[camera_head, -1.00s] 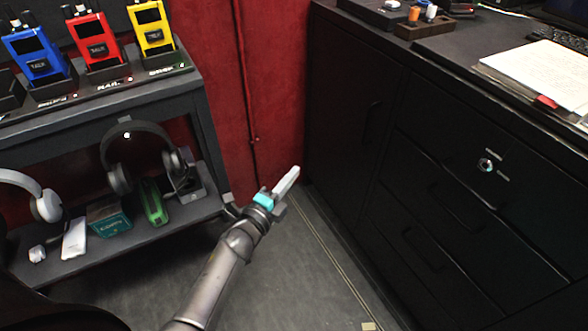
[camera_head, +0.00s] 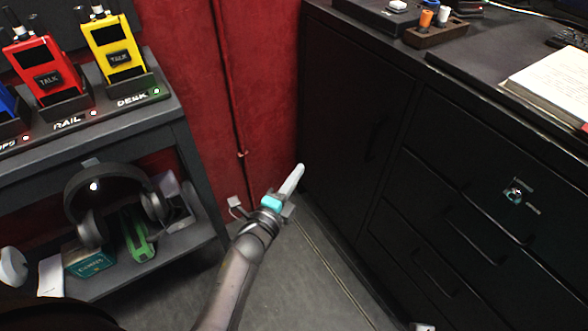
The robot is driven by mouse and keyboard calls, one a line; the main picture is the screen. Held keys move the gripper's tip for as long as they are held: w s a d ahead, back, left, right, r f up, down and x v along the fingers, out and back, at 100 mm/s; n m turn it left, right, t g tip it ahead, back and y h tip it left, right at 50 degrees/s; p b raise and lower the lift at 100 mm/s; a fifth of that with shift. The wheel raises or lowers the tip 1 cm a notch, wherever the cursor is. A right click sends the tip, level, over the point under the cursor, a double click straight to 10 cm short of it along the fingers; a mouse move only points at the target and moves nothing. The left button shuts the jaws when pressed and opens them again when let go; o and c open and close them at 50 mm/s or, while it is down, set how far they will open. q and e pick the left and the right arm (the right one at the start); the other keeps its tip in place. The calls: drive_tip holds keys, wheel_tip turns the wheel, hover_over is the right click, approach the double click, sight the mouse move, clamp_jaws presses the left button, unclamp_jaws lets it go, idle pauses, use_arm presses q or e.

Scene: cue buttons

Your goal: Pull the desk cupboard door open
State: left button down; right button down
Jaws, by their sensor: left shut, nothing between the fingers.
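The desk cupboard door (camera_head: 345,110) is a dark panel on the left part of the black desk front. It looks closed, with a faint dark handle (camera_head: 377,137) near its right edge. My left gripper (camera_head: 297,175) is shut and empty, with a teal band behind its pale fingers. It points up and right, and in the picture its tips lie just left of the door's left edge, apart from the handle. My right gripper is not in view.
Drawers (camera_head: 470,190) with a round lock (camera_head: 516,193) lie right of the door. A shelf unit (camera_head: 120,125) with radios and headphones (camera_head: 115,195) stands at left. A red wall (camera_head: 215,90) is behind. Grey floor (camera_head: 300,275) lies between shelf and desk.

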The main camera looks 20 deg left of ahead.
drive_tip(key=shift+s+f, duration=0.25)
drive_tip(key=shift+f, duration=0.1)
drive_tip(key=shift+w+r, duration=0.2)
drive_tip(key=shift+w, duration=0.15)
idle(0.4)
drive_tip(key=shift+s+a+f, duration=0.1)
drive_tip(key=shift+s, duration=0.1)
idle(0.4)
